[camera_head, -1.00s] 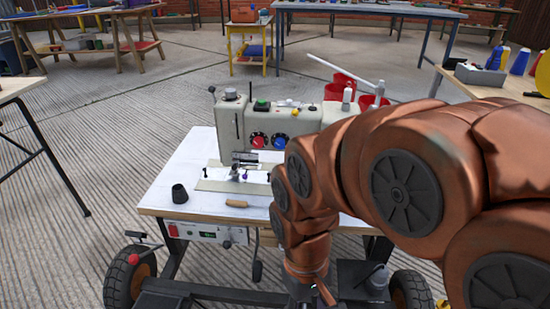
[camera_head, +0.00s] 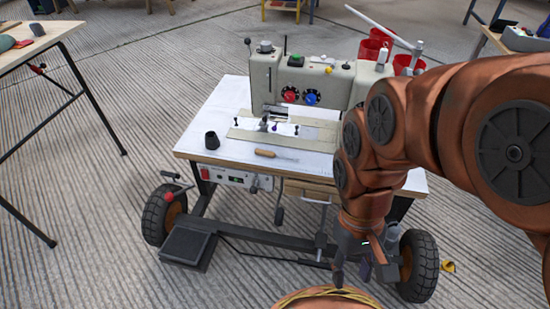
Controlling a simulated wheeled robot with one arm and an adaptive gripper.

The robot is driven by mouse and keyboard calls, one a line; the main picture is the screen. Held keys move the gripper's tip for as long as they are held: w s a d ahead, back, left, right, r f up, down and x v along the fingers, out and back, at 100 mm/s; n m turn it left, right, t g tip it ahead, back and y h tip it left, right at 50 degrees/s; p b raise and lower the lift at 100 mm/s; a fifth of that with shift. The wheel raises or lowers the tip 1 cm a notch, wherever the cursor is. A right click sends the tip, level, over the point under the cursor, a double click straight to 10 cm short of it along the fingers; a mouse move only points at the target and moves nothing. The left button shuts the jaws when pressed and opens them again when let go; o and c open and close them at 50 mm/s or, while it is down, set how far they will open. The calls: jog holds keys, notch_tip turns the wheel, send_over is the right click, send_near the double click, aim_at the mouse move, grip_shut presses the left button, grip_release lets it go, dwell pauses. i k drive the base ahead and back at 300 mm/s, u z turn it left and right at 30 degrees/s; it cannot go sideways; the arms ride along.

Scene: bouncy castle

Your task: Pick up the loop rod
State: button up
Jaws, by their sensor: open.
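A small tool with a wooden handle (camera_head: 265,153) and a thin metal shaft lies on the white top of the sewing table (camera_head: 215,141), near its front edge. It looks like the loop rod; any loop at its tip is too small to make out. My gripper (camera_head: 352,272) points down in front of the table's right part, lower than the tabletop and to the right of the tool. It is open, and nothing shows between its fingers. My arm hides the right part of the table.
A sewing machine (camera_head: 312,84) stands behind the tool. The table has wheels (camera_head: 164,215) and a low pedal (camera_head: 188,248). Another table (camera_head: 40,52) is at left. Open floor lies between them.

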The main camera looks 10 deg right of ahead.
aim_at(266, 154)
jog(key=u, duration=0.05)
jog(key=k, duration=0.1)
jog(key=u, duration=1.3)
jog(key=i, duration=0.5)
